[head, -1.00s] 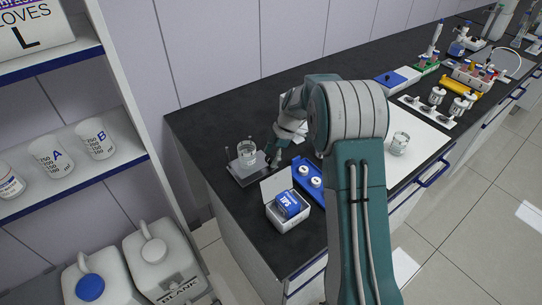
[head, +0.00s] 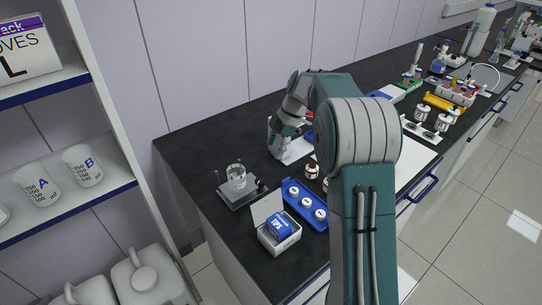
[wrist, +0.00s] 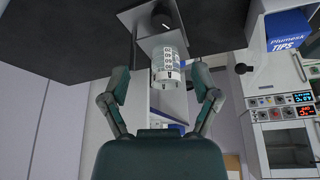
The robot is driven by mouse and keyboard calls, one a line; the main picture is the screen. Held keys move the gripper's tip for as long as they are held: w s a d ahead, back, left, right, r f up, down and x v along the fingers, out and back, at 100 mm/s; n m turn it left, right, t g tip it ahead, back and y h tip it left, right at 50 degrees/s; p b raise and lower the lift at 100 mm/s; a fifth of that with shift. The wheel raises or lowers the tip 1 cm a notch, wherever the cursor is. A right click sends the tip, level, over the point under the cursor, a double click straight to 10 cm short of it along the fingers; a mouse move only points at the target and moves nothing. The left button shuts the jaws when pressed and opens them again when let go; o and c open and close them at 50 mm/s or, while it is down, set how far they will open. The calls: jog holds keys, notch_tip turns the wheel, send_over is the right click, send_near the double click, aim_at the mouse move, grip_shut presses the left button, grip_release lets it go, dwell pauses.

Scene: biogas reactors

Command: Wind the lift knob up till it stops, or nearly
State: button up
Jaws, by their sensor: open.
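My gripper (head: 277,150) is behind and to the right of the stand, apart from the knob. In the wrist view my open gripper (wrist: 162,75) has its fingers spread either side of a clear marked vessel (wrist: 168,62), with no visible contact.
An open white tips box (head: 279,233) stands in front of the stand, with a blue tray (head: 291,187) of white-capped items beside it. The bench's back left is clear. A shelf (head: 70,205) holds beakers at the left.

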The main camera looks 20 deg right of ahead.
jog(key=shift+c, duration=1.2)
jog(key=shift+s+a+n+h, duration=0.1)
jog(key=shift+a+n+h, duration=0.2)
jog(key=shift+c, duration=0.2)
jog(key=n+h, duration=0.4)
jog(key=n, duration=0.2)
send_over(260, 180)
jog(key=shift+n+t, duration=0.3)
notch_tip(260, 180, down, 11)
grip_shut()
